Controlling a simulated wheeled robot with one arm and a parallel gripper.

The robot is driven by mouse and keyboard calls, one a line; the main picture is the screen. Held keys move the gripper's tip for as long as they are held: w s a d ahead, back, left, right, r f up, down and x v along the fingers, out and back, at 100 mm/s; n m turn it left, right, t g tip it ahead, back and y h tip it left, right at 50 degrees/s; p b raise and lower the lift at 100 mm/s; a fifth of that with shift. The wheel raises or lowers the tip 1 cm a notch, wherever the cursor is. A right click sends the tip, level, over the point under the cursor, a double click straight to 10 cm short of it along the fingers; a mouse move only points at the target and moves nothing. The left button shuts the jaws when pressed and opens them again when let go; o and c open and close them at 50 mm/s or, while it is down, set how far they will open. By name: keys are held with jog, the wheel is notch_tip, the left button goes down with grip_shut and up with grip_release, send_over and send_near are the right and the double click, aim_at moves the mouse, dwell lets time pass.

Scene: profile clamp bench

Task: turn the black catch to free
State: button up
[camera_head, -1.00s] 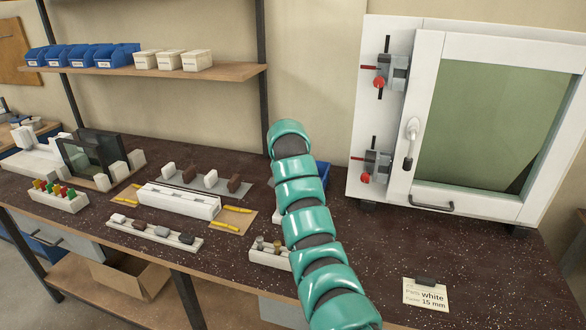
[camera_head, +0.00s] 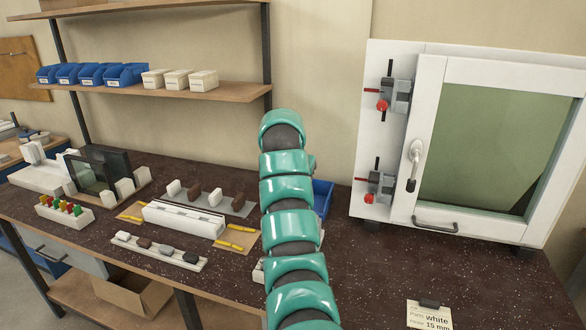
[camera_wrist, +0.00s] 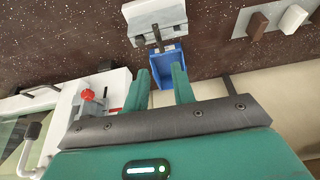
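My gripper (camera_wrist: 160,88) is open, with nothing between its fingertips in the wrist view. Beyond the tips stand a blue bin (camera_wrist: 168,66) and a pale block (camera_wrist: 152,18) with a black lever (camera_wrist: 157,40). In the head view my arm hides the gripper and most of that spot. The white cabinet carries an upper clamp (camera_head: 399,95) and a lower clamp (camera_head: 383,185), each with a black upright bar and a red knob. I cannot tell which black part is the catch.
The blue bin also shows right of my arm in the head view (camera_head: 322,197). Left of it stand a long white profile (camera_head: 184,219), a tray of small blocks (camera_head: 158,250) and a glass-panel rack (camera_head: 98,172). A card (camera_head: 428,316) lies at front right.

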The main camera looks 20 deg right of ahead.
jog(key=v, duration=0.6)
jog(key=shift+r+b, duration=0.35)
jog(key=shift+s+a, duration=0.15)
